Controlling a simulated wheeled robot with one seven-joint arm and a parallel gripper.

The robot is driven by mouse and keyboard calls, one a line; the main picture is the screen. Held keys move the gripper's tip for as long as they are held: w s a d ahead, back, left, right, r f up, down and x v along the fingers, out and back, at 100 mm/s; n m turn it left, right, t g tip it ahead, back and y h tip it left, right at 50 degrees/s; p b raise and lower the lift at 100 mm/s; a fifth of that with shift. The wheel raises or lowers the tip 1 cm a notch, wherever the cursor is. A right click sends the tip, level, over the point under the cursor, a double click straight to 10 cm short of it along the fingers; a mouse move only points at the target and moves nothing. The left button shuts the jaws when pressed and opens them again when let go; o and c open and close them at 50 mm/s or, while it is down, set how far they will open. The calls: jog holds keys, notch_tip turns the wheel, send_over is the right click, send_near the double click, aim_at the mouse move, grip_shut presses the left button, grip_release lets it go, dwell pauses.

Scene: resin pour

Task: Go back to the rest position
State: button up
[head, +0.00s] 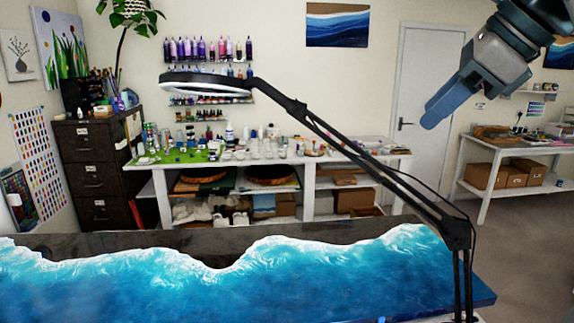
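My gripper (441,108) is at the upper right of the head view, raised in the air above the right part of the room. It points down and to the left. Its fingers show side-on as one blue-grey shape, so I cannot tell whether they are open or shut. I see nothing hanging from it. The rest of my arm runs out of the picture at the top right.
A blue wave-patterned resin table (300,285) fills the foreground. A black magnifier lamp (385,165) rises from its right side and reaches left across the view. A cluttered white workbench (330,158) stands behind, with another white table (520,150) at right.

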jog(key=s+a+f+n+h+b, duration=0.1)
jog(key=s+f+n, duration=0.2)
jog(key=f+n, duration=0.4)
jog(key=s+a+f+n+g+h+b, duration=0.1)
jog(key=f+n, duration=0.7)
jog(key=f, duration=1.4)
jog(key=s+a+f+n+g+h+b, duration=0.1)
jog(key=s+a+f+n+h+b, duration=0.2)
jog(key=f, duration=1.2)
jog(key=s+n, duration=0.2)
jog(key=n, duration=0.3)
jog(key=shift+s+a+f, duration=0.2)
jog(key=shift+s, duration=0.15)
jog(key=shift+d, duration=0.15)
